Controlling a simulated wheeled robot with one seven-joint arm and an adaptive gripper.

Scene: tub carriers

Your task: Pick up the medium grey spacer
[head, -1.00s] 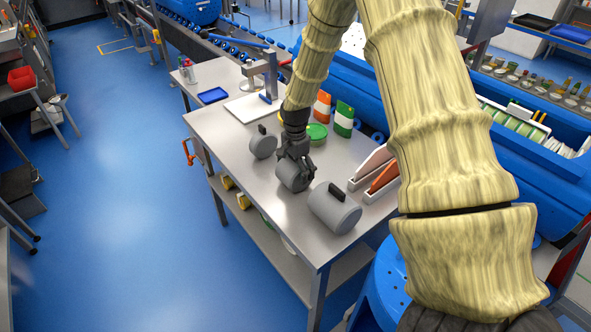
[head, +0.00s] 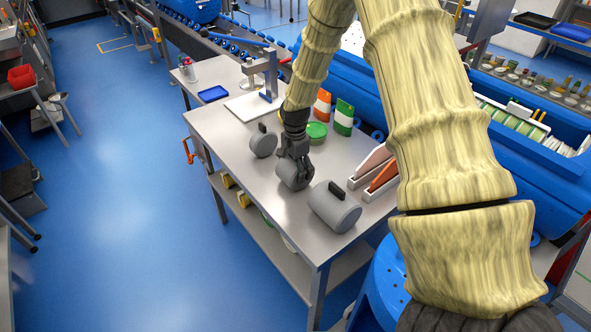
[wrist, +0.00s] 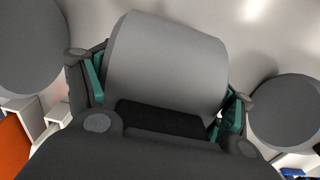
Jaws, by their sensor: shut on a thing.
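Three grey spacers of different sizes are on the steel table. The medium grey spacer (head: 291,176) is the middle one, between the small one (head: 263,141) and the large one (head: 335,208). My gripper (head: 294,160) is shut on the medium spacer from above. In the wrist view, the medium spacer (wrist: 168,62) sits between the green-padded fingers, with its dark part against the gripper. The large spacer (wrist: 25,45) shows at the left there and the small one (wrist: 298,112) at the right. Whether the medium spacer touches the table cannot be told.
Orange and white (head: 321,106) and green and white (head: 343,117) pieces and a green round item (head: 316,131) stand behind the gripper. A holder with an orange plate (head: 383,176) is to the right. The table's front left is clear.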

